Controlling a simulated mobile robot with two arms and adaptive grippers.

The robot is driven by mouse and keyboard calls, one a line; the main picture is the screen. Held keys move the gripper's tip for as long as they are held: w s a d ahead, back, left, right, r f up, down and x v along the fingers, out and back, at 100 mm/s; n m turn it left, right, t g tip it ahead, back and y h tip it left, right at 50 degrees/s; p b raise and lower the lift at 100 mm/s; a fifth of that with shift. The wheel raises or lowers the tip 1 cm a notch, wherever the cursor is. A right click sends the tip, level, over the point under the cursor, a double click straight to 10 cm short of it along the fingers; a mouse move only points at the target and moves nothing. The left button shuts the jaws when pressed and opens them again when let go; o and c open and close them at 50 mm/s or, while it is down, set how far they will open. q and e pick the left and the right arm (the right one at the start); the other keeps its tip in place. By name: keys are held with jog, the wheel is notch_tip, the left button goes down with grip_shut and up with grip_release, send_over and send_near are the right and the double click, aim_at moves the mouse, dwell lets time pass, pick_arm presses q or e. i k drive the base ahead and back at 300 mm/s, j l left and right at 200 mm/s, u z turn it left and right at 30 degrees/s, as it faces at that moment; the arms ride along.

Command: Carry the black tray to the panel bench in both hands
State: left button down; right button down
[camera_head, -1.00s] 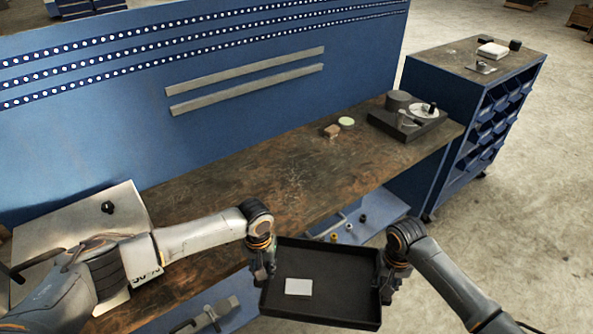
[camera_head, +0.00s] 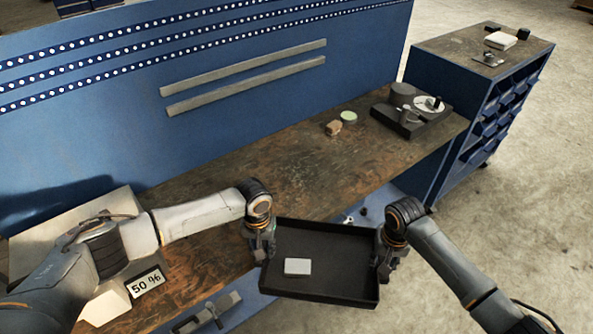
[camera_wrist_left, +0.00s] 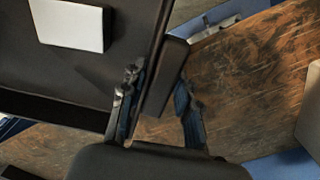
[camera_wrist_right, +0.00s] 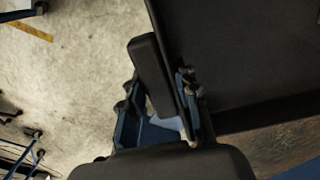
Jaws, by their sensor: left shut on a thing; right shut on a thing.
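The black tray (camera_head: 335,250) is held level between my two grippers at the front edge of the bench in the head view. A small white box (camera_head: 298,267) lies in its left part; it also shows in the left wrist view (camera_wrist_left: 68,24). My left gripper (camera_head: 264,250) is shut on the tray's left side, and the left wrist view shows a black grip piece (camera_wrist_left: 163,78) between its fingers. My right gripper (camera_head: 383,262) is shut on the right side, with a similar grip piece (camera_wrist_right: 155,75) in the right wrist view. The panel bench (camera_head: 250,185) has a worn brown top and a blue back panel (camera_head: 230,70).
A black device with a round plate (camera_head: 410,112) stands at the bench's right end, beside a small brown block (camera_head: 333,128) and a green-topped disc (camera_head: 348,116). A pale metal box (camera_head: 70,225) stands at left. The middle of the bench top is clear. A blue bin cabinet (camera_head: 480,90) stands at right.

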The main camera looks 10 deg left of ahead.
aim_at(298, 177)
jog(key=i+j, duration=0.2)
jog(key=i, duration=0.2)
jog(key=i+j, duration=0.2)
jog(key=i, duration=0.2)
jog(key=i+j, duration=0.15)
jog(key=i, duration=0.25)
